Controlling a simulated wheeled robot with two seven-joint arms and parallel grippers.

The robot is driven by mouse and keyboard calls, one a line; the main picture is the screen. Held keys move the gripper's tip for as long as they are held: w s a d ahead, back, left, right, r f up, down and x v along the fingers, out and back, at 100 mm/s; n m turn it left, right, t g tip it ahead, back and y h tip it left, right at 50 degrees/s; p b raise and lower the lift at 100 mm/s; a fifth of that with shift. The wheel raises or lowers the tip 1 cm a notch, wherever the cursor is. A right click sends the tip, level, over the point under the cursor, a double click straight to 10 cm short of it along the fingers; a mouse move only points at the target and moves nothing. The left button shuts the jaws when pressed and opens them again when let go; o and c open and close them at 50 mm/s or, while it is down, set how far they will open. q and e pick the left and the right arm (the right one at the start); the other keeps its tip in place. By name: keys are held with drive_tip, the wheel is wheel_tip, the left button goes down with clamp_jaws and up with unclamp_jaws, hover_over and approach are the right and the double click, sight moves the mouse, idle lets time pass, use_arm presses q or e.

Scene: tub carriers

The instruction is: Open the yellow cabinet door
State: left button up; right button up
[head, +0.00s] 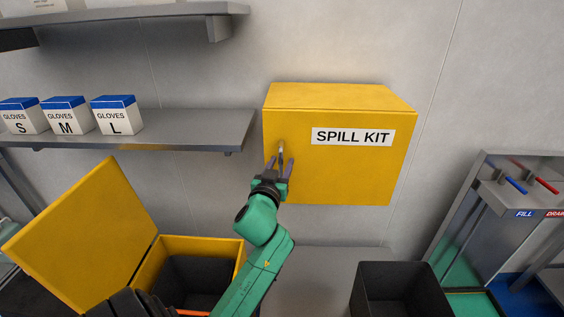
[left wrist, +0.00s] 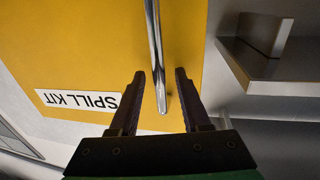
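The yellow cabinet (head: 350,180) with a "SPILL KIT" label (head: 352,137) hangs on the wall, and its front door looks shut. A shiny upright bar handle (head: 282,149) is at the door's left edge. My left gripper (head: 280,163) is open at the lower part of the handle. In the left wrist view the handle (left wrist: 153,45) runs down between the two spread fingers (left wrist: 167,75); the picture is upside down there. I cannot tell whether either finger touches it. The fingers hide part of the door's lower left. My right gripper does not show.
A grey shelf (head: 190,130) with glove boxes (head: 115,115) ends just left of the cabinet. Below stand an open yellow bin (head: 190,243) with its lid raised and a dark open tub (head: 400,285). A metal station (head: 500,215) stands at right.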

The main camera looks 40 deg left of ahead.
use_arm(q)
clamp_jaws()
drive_tip(key=shift+f, duration=0.1)
idle(1.2)
